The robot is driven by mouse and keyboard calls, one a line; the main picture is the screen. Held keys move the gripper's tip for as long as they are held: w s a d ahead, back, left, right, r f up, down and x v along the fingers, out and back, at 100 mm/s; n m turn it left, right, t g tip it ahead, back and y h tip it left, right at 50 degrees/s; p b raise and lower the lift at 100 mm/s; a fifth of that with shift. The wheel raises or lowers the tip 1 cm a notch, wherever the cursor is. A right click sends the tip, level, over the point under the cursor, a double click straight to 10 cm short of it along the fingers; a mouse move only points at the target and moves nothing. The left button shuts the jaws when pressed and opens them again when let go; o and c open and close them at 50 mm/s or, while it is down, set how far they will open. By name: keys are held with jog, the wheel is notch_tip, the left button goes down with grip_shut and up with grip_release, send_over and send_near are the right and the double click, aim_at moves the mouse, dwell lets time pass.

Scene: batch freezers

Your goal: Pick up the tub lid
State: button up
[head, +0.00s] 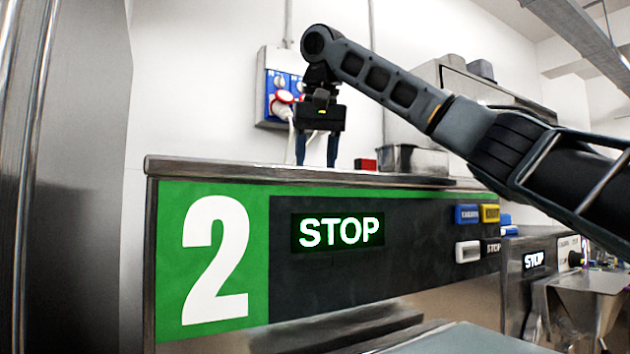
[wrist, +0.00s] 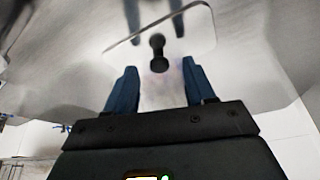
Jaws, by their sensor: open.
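The tub lid (wrist: 190,42) shows in the wrist view as a shiny pale plate with rounded corners and a dark knob (wrist: 157,52). The knob is ahead of my fingertips, roughly midway between them across the picture. My gripper (wrist: 160,75) is open, with one blue finger on each side and nothing between them. Dark finger-like shapes on the lid look like reflections. In the head view my gripper (head: 316,162) points down just above the top of the machine marked 2. The lid cannot be made out there; the front edge probably hides it.
The machine's raised front edge (head: 300,175) runs below my gripper. A metal container (head: 420,160) and a small red box (head: 366,164) stand to its right. A blue socket box (head: 283,97) with plugs and cables hangs on the wall behind.

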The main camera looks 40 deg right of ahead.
jog(key=shift+w+d+f, duration=0.1)
jog(key=shift+w+f, duration=0.1)
jog(key=shift+f, duration=0.45)
jog(key=shift+c, duration=0.3)
grip_shut()
